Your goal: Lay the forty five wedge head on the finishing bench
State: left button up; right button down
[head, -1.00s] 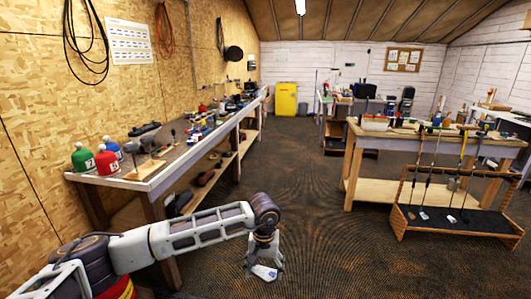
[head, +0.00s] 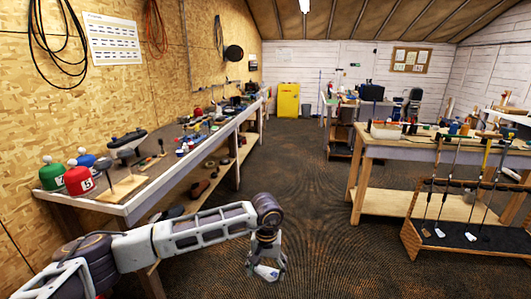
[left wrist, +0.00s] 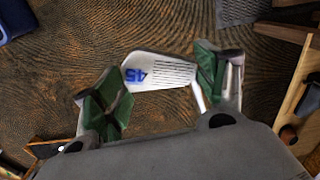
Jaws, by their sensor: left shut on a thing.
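The forty five wedge head (left wrist: 172,72) is a silver iron head with a blue "45" and dark grooves. My left gripper (left wrist: 158,88) is shut on it, with a green-padded finger at each end. In the head view the left gripper (head: 266,262) hangs low over the floor with the wedge head (head: 267,272) at its tips. It is to the right of the long bench along the left wall (head: 112,208) and apart from it. Another wooden bench (head: 400,149) stands at the right. I cannot tell which one is the finishing bench. My right gripper is out of view.
Red, green and blue head covers (head: 78,181) and small tools crowd the left bench. A club rack (head: 415,243) with several clubs stands in front of the right bench. A yellow cabinet (head: 288,99) is at the back. The carpet between the benches is clear.

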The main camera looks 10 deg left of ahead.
aim_at(171, 147)
jog(key=i, duration=1)
jog(key=i+l+u, duration=0.15)
jog(key=i, duration=0.85)
jog(key=i+l+u, duration=0.15)
jog(key=i+u, duration=0.25)
jog(key=i+l+u, duration=0.3)
jog(key=i+u, duration=0.15)
jog(key=i+l+u, duration=0.8)
jog(key=l, duration=0.15)
